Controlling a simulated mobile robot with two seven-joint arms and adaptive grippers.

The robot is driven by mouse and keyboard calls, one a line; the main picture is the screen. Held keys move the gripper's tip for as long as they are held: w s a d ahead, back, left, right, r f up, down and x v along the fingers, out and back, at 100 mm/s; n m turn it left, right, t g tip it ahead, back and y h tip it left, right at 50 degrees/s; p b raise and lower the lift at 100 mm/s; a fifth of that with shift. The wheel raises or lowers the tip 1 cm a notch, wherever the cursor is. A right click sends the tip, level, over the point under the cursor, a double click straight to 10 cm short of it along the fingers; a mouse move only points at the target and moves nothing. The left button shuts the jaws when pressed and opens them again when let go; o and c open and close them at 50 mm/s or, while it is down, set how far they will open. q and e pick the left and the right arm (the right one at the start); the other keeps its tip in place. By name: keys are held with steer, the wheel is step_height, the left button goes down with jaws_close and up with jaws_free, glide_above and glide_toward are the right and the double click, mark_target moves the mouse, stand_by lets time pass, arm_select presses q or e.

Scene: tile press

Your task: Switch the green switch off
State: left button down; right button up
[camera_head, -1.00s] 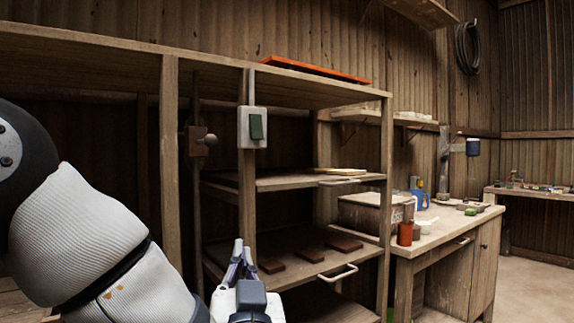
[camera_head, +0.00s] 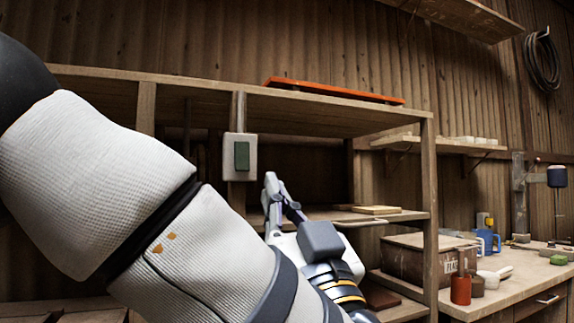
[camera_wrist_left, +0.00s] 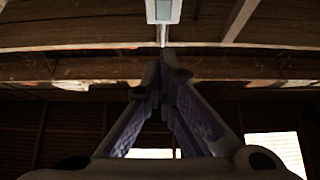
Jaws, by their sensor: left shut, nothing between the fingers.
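The green switch (camera_head: 241,156) is a green rocker in a pale box (camera_head: 229,172) mounted on a wooden post of the shelf unit. My left gripper (camera_head: 270,180) is in front of the shelf, below and to the right of the switch box, apart from it. Its fingers point up and are shut with nothing between them. In the left wrist view the shut fingertips (camera_wrist_left: 165,55) lie below a pale box (camera_wrist_left: 163,10) at the top edge. The wrist view does not show the rocker clearly. My right gripper is not in view.
The wooden shelf unit (camera_head: 340,117) carries an orange panel (camera_head: 335,92) on top. A board (camera_head: 376,210) lies on its middle shelf.

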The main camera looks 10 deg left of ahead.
arm_select(q)
steer(key=shift+a, duration=0.15)
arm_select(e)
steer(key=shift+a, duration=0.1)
arm_select(q)
steer(key=p, duration=0.1)
glide_toward(245, 148)
step_height(245, 148, up, 3)
steer(key=s, duration=0.1)
steer(key=shift+w+a+f, duration=0.1)
steer(key=shift+w+a, duration=0.25)
steer(key=shift+w, duration=0.35)
steer(key=shift+w+a+r, duration=0.1)
steer(key=shift+w+a, duration=0.25)
steer(key=shift+w, duration=0.35)
steer(key=shift+w+a+f, duration=0.1)
steer(key=shift+w+a, duration=0.3)
steer(key=shift+w, duration=0.3)
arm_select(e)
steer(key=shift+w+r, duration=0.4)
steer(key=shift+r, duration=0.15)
